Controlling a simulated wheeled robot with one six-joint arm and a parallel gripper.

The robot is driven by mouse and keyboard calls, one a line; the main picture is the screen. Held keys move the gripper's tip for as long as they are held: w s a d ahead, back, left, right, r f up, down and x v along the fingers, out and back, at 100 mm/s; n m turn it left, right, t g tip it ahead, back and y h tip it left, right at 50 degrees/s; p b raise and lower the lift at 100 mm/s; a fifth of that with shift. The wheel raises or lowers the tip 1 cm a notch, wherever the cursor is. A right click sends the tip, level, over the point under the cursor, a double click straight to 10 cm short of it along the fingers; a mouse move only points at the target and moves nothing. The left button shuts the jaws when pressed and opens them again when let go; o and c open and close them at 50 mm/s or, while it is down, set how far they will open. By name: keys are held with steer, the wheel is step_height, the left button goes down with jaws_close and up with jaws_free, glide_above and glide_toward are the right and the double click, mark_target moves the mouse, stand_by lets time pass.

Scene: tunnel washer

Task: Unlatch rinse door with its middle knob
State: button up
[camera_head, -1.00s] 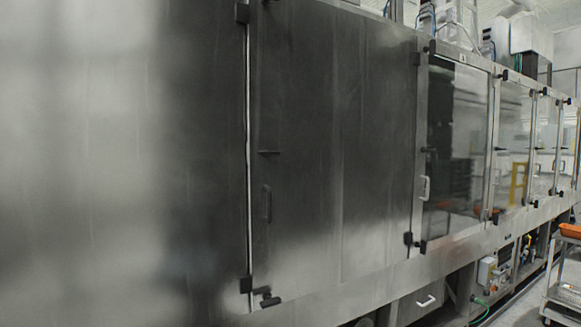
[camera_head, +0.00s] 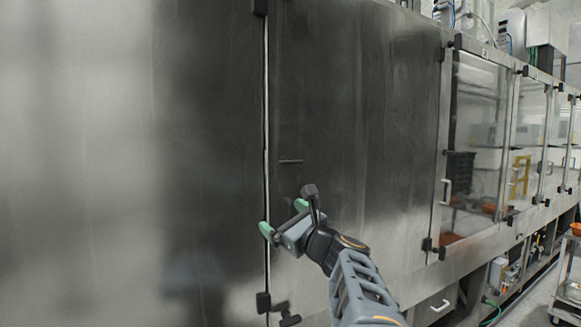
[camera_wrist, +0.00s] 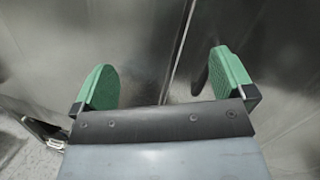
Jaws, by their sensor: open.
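The rinse door seems to be the large dark steel panel (camera_head: 360,110) in the middle of the head view. The green fingertips are spread and hold nothing. In the wrist view my gripper (camera_wrist: 165,80) is open, with the seam (camera_wrist: 183,50) running between the fingers. The door's pull handle is hidden behind my gripper in the head view.
A black lower latch (camera_head: 290,320) sits at the door's bottom left, beside a black block (camera_head: 263,302). To the right are glazed doors (camera_head: 475,130) with a white handle (camera_head: 446,192). A cart (camera_head: 566,300) stands at far right. The left steel wall (camera_head: 90,150) is bare.

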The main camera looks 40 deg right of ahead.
mark_target(293, 164)
steer(key=s+d+r+m+t+h, duration=0.2)
steer(key=d+r+m+h, duration=0.2)
steer(key=d+r+m, duration=0.25)
steer(key=shift+t+h, duration=0.3)
steer(key=p+x, duration=0.2)
steer(key=x, duration=0.1)
steer(key=p+x, duration=0.2)
steer(key=x, duration=0.2)
steer(key=p+x, duration=0.1)
steer(key=x, duration=0.3)
steer(key=shift+w+d+p, duration=0.15)
steer(key=shift+d+p, duration=0.2)
steer(key=shift+p, duration=0.05)
steer(key=shift+p+x, duration=0.35)
steer(key=shift+x, duration=0.65)
steer(key=shift+f, duration=0.1)
steer(key=shift+c, duration=0.5)
steer(key=c, duration=0.8)
